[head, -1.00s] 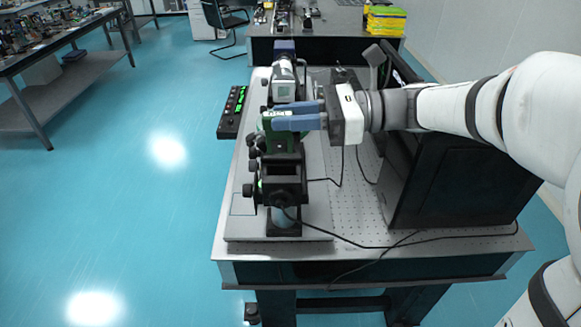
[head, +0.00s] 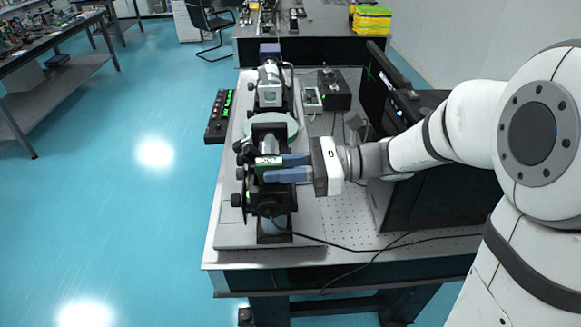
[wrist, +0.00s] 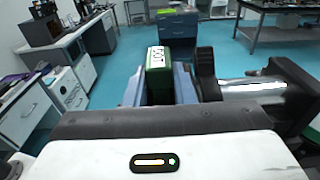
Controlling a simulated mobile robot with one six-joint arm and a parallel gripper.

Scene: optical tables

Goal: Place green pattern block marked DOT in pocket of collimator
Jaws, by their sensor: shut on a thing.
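The green pattern block (head: 268,162) with a white label is held between the blue fingers of my gripper (head: 288,168). In the wrist view the block (wrist: 158,72) stands upright between the fingers, its white top lettering partly legible. My gripper is shut on it and reaches in from the right. The block is over the black knobbed assembly in the optical row, which looks like the collimator (head: 271,202). The pocket is hidden by the block and fingers, so I cannot tell whether the block touches it or is partly inside.
A pale round disc (head: 286,124) and a camera-like unit (head: 269,92) stand behind in the row. A black control box (head: 219,116) lies left. A dark monitor (head: 378,82) and a large black box stand right. Cables cross the perforated table (head: 345,228).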

